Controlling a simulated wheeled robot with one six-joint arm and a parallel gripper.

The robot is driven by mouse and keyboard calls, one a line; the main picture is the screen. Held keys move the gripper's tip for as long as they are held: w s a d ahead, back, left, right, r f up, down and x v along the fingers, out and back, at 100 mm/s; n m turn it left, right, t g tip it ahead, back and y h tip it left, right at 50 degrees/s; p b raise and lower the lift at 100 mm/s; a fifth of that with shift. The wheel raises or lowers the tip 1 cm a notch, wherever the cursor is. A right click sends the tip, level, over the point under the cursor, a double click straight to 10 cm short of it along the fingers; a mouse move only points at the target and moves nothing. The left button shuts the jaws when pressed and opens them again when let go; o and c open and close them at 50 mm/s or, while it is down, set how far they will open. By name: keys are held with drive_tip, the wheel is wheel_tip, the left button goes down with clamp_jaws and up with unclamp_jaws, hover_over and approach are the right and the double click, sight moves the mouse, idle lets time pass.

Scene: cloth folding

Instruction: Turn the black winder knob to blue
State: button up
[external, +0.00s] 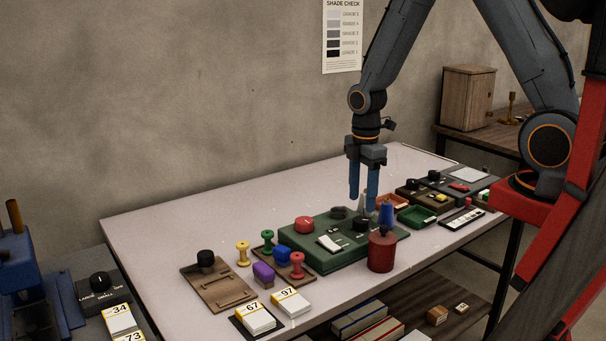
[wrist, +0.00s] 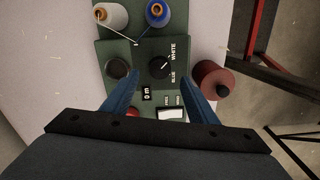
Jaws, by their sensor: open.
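The black winder knob (wrist: 160,68) sits on the green winder box (wrist: 106,45), between the labels BLUE and WHITE. Its white mark slants up and right in the wrist view, toward the WHITE side. In the external view the knob (external: 361,224) is on the box's right part. My gripper (external: 363,201) is open and points down above the box. In the wrist view my gripper's fingers (wrist: 160,88) are on either side of the knob, apart from it, with nothing between them. Their exact height above it is unclear.
A blue spool (wrist: 157,13) and a white spool (wrist: 112,17) stand near the knob. A dark round knob (wrist: 117,68) is on its left. A red cylinder (external: 381,252) stands at the box's front right. A red button (external: 304,224) and white switch (external: 329,243) are also on the box.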

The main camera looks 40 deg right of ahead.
sight(361, 220)
drive_tip(key=shift+f+p, duration=0.55)
drive_tip(key=shift+f, duration=2.35)
drive_tip(key=c, duration=1.1)
drive_tip(key=shift+o, duration=0.2)
